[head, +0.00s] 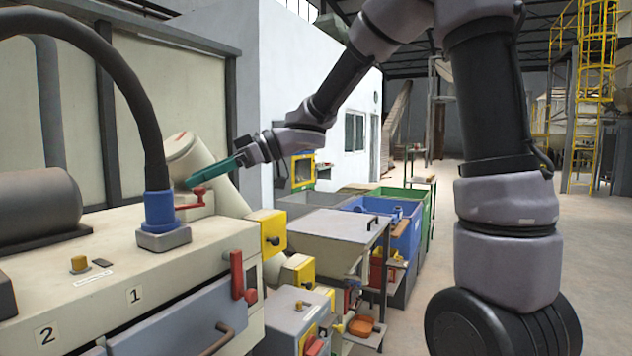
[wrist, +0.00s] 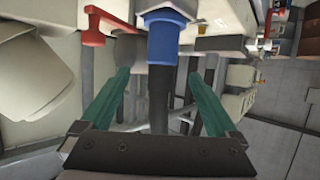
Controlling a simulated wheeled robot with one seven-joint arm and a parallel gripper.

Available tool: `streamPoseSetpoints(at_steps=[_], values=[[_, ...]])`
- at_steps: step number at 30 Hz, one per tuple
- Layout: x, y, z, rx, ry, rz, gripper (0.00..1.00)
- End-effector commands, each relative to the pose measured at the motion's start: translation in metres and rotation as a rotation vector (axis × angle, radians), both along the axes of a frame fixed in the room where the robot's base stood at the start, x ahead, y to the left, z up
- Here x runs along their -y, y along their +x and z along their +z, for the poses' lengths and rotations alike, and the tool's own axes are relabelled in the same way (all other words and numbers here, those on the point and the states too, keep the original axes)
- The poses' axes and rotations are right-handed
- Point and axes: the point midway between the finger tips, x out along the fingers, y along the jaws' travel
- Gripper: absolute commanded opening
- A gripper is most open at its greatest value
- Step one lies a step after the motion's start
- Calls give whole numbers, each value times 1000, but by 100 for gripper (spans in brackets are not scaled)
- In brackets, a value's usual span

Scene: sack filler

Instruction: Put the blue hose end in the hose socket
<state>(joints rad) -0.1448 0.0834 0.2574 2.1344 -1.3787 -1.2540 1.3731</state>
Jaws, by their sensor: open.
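The blue hose end (head: 159,210) stands upright at the grey square hose socket (head: 163,238) on top of the cream machine. I cannot tell how deep it sits. Its black hose (head: 125,80) rises and arcs to the left. The blue hose end also shows in the wrist view (wrist: 170,38), at the top middle. My gripper (head: 193,183) is open, its teal fingers pointing left toward the hose just right of the blue end. In the wrist view my gripper (wrist: 156,74) has one finger on each side of the dark hose, holding nothing.
A red handle (head: 191,199) is close behind the hose end; it is left of it in the wrist view (wrist: 107,25). A cream slanted cylinder (head: 190,155) rises behind my gripper. A yellow knob (head: 79,264) is on the machine top. Open floor lies at right.

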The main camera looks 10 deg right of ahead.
Motion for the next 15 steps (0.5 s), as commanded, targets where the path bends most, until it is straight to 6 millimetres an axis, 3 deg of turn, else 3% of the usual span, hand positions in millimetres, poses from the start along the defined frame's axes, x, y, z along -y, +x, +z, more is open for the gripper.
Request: streamPoseSetpoints(at_steps=[4,7,9,11,13,15], values=[[13,30,25,69,40,-193,95],[50,71,57,150,75,-483,95],[95,96,79,194,86,-725,95],[140,107,92,205,79,-930,95],[196,108,99,183,57,-1154,95],[250,94,96,120,23,-1356,95]])
